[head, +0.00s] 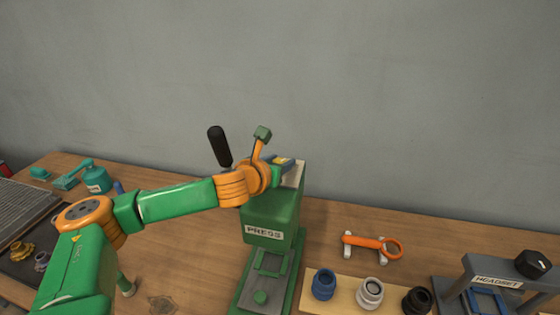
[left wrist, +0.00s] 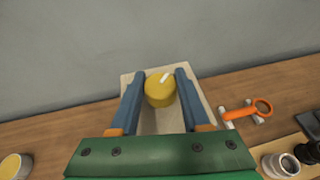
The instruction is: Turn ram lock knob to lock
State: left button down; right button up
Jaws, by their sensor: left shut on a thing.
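The ram lock knob (left wrist: 157,95) is a yellow round knob with a white mark, on the pale top plate (left wrist: 199,111) of the press. In the left wrist view the mark points to the upper right. My left gripper (left wrist: 161,84) has its blue fingers on either side of the knob and is shut on it. In the head view my left gripper (head: 284,162) is at the top of the green press (head: 271,213), and the knob is mostly hidden there. My right gripper is not in view.
A black handle (head: 219,146) rises left of my wrist. An orange ring-ended tool (head: 372,243) lies right of the press. A blue cup (head: 323,284), a white cup (head: 370,291) and a black cup (head: 416,300) stand in front of it.

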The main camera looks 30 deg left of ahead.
pick_arm(q)
jog(key=shift+r+n+y+p, duration=0.1)
jog(key=shift+n+y+p, duration=0.35)
jog(key=shift+n+y, duration=0.4)
jog(key=n+g+y, duration=0.1)
jog(key=n+y, duration=0.1)
jog(key=y, duration=0.1)
jog(key=shift+d+n, duration=0.1)
jog(key=shift+n, duration=0.15)
jog(key=n+g+y, duration=0.4)
jog(key=n+y, duration=0.1)
jog(key=shift+n+g+y, duration=0.85)
jog(key=shift+n+g, duration=1.15)
jog(key=shift+c, duration=1.9)
grip_release()
